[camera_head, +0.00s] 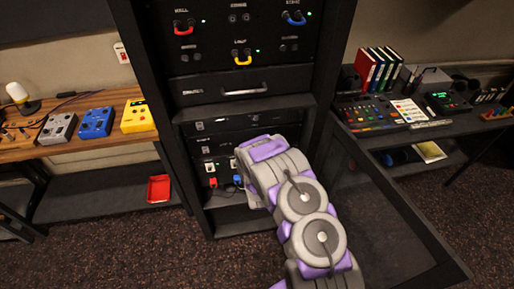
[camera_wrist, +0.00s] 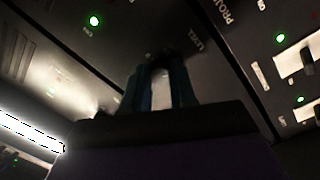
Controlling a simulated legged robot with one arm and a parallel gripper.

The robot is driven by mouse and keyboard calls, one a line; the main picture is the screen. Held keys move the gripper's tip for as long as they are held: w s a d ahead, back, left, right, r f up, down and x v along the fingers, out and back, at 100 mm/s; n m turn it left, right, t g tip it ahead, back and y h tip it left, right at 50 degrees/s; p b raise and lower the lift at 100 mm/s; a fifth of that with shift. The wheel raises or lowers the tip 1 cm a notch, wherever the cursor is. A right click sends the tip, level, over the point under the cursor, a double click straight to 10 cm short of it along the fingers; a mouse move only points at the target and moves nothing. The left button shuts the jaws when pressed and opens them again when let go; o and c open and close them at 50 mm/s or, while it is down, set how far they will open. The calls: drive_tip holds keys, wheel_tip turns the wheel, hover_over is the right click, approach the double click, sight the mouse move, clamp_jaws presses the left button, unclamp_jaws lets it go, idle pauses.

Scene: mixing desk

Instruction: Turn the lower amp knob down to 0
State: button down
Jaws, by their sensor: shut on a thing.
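In the wrist view my gripper (camera_wrist: 161,76) has its two dark blue fingers closed on a pale knob (camera_wrist: 161,93) on a dark amp panel. The word LEVEL is printed near it. The knob's pointer and scale cannot be read, so its setting cannot be told. In the head view the rack's amp units (camera_head: 212,146) sit below the drawer, and my arm reaches in front of their right part. It hides my gripper and the knob there.
The black rack (camera_head: 160,100) frames the units, with its open door (camera_head: 385,210) to the right. A drawer handle (camera_head: 245,91) sits above. Red (camera_head: 212,182) and blue (camera_head: 238,180) plugs are close to my arm. In the wrist view, green lights and white switches (camera_wrist: 296,62) lie to the right.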

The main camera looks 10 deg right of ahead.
drive_tip(key=c, duration=1.2)
unclamp_jaws()
drive_tip(key=shift+a+f, duration=0.1)
drive_tip(key=shift+f, duration=0.1)
drive_tip(key=o, duration=0.3)
drive_tip(key=shift+r, duration=0.1)
drive_tip(key=s+a+p, duration=0.1)
drive_tip(key=s, duration=1.6)
drive_tip(key=shift+a, duration=0.35)
